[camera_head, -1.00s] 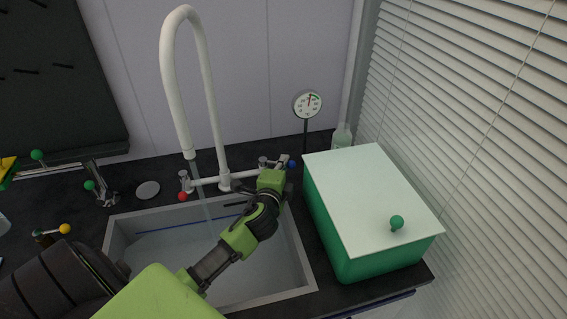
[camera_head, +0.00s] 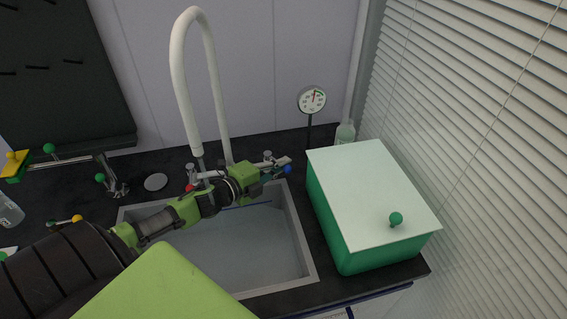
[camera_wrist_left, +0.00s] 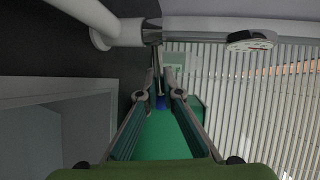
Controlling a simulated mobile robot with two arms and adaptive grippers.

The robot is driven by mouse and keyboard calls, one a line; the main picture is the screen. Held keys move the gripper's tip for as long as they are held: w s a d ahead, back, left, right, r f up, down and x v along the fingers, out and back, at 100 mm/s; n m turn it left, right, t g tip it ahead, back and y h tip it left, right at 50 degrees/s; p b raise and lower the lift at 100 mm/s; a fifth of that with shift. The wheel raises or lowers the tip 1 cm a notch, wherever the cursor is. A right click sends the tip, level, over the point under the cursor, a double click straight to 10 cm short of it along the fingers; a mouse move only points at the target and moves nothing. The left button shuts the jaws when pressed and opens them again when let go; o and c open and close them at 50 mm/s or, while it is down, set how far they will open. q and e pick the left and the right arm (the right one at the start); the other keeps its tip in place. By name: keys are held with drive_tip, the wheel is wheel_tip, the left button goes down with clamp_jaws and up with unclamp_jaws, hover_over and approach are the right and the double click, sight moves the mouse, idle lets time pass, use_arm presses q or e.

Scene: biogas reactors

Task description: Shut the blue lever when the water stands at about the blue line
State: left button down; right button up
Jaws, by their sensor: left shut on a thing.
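The blue lever's round knob (camera_head: 287,169) is at the right end of the white tap (camera_head: 225,172) behind the sink. My left gripper (camera_head: 272,173) is shut on this lever, just left of the knob. In the left wrist view the blue knob (camera_wrist_left: 162,102) shows between the two fingers. The sink (camera_head: 305,245) holds greyish water (camera_head: 245,250). A piece of the blue line (camera_head: 250,205) shows on its back wall, apparently above the water. My arm hides the rest of the line and most of the area under the spout. My right gripper is out of view.
A green box (camera_head: 340,235) with a pale lid and green knob stands right of the sink. A dial gauge (camera_head: 311,100) and a bottle (camera_head: 345,133) stand behind it. The tap's red knob (camera_head: 189,188) is close to my left arm. Window blinds border the right.

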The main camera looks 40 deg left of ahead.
use_arm(q)
drive_tip(key=shift+s+f, duration=0.1)
drive_tip(key=shift+s, duration=0.05)
idle(0.3)
drive_tip(key=c, duration=2.2)
unclamp_jaws()
drive_tip(key=v, duration=1.2)
drive_tip(key=shift+a, duration=0.15)
